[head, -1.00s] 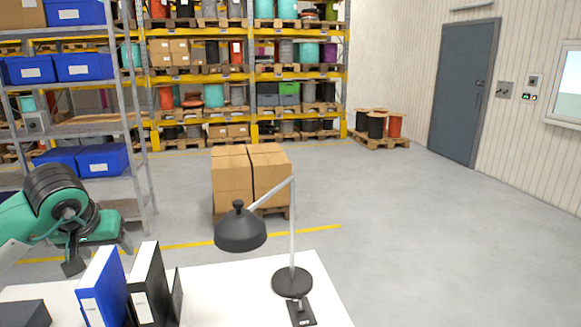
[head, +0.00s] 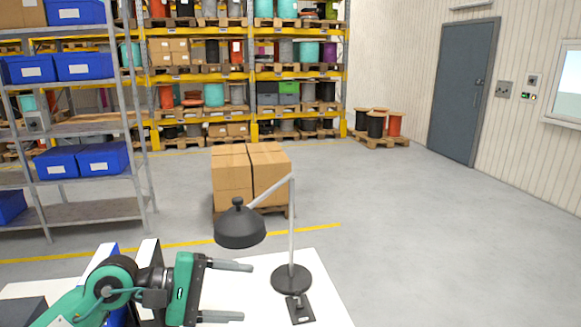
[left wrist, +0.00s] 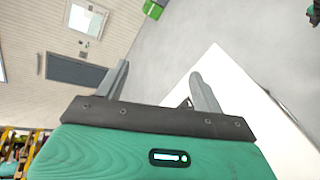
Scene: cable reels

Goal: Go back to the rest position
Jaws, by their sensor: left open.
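My left gripper (head: 236,291) is green with grey fingers and points to the right, in front of the white desk (head: 262,263) in the head view. Its fingers are spread apart with nothing between them. In the left wrist view the open fingers (left wrist: 160,88) show above the green palm, with the white desk (left wrist: 235,85) to the right. My left arm hides most of the blue binder (head: 113,249) and the black binder (head: 149,253).
A black desk lamp (head: 291,279) stands just right of my left gripper, its shade (head: 240,228) above and beyond the fingers. Stacked cartons (head: 250,175) stand on a pallet behind the desk. A metal shelf (head: 90,213) with blue bins stands at the left. The floor at the right is clear.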

